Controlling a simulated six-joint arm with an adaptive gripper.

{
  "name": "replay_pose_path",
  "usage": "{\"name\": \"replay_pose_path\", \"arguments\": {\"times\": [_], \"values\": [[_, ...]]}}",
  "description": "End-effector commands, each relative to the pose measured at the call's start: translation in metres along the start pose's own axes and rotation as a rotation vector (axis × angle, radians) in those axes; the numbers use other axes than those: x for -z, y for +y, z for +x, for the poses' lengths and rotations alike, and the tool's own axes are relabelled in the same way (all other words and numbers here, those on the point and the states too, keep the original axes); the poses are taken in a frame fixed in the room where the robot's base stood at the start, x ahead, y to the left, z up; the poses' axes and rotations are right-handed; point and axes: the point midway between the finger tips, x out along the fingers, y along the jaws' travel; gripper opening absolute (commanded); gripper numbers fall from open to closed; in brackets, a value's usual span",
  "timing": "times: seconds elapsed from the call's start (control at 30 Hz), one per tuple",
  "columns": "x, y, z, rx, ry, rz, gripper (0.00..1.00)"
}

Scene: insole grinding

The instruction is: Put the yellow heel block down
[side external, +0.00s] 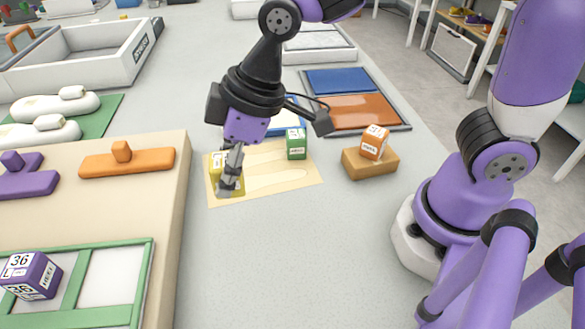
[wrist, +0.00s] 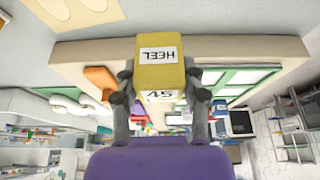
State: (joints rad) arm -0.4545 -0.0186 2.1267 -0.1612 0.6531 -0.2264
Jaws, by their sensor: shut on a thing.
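My gripper (side external: 231,172) is shut on the yellow heel block (side external: 217,160). In the side view the block is at the left end of a pale yellow sheet with insole outlines (side external: 300,187), partly hidden behind my fingers. Whether it touches the sheet is hard to tell. In the wrist view the yellow heel block (wrist: 160,62) sits between my two fingers, with labels reading HEEL and 45.
A green block (side external: 297,143) stands on the sheet's far edge. An orange block (side external: 374,142) rests on a brown block (side external: 369,163). A raised beige board (side external: 120,205) with a purple block (side external: 32,275) lies left. Grey table (side external: 260,260) in front is clear.

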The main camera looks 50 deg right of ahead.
Motion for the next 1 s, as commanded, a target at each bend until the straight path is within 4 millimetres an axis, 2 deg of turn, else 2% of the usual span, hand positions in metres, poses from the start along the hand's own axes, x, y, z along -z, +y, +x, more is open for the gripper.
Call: {"name": "replay_pose_path", "arguments": {"times": [0.17,0.3,0.5,0.63,0.83,1.0], "values": [[-0.01,0.037,0.017,-0.011,-0.005,0.033,0.05],[-0.02,0.073,0.037,-0.009,-0.005,0.031,0.05],[-0.028,0.11,0.058,-0.007,-0.001,0.022,0.05],[-0.031,0.118,0.064,-0.007,0.0,0.019,0.05],[-0.042,0.117,0.091,-0.004,-0.003,0.018,0.05],[-0.046,0.118,0.1,-0.007,0.0,0.017,0.05]]}}
